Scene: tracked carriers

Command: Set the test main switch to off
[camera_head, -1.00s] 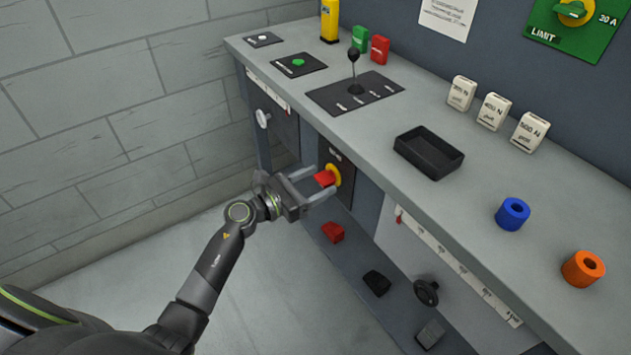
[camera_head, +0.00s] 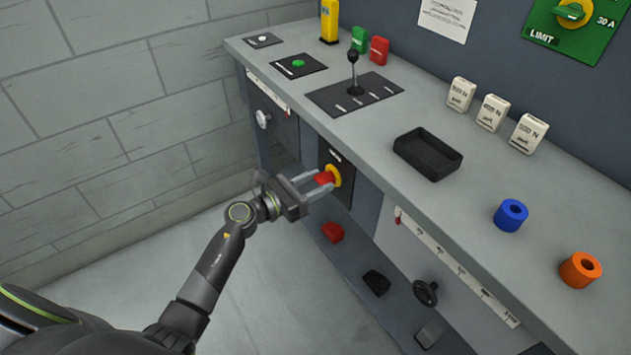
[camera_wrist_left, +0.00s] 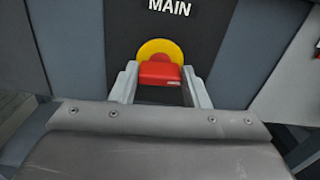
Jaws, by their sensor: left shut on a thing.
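The main switch is a red handle (camera_head: 324,178) on a round yellow disc (camera_head: 335,173), set in a black plate on the bench's front face. In the left wrist view the red handle (camera_wrist_left: 160,73) lies level across the yellow disc (camera_wrist_left: 160,47), under the word MAIN. My left gripper (camera_head: 318,183) is shut on the red handle, with one finger at each side of it; the fingers also show in the left wrist view (camera_wrist_left: 160,84). The handle's far side is hidden. My right gripper is not in view.
The bench top (camera_head: 300,90) overhangs the switch. A lever (camera_head: 353,75), a black tray (camera_head: 428,153), a blue ring (camera_head: 511,214) and an orange ring (camera_head: 580,269) stand on it. A red block (camera_head: 333,232) lies on the low shelf. The floor left of the bench is clear.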

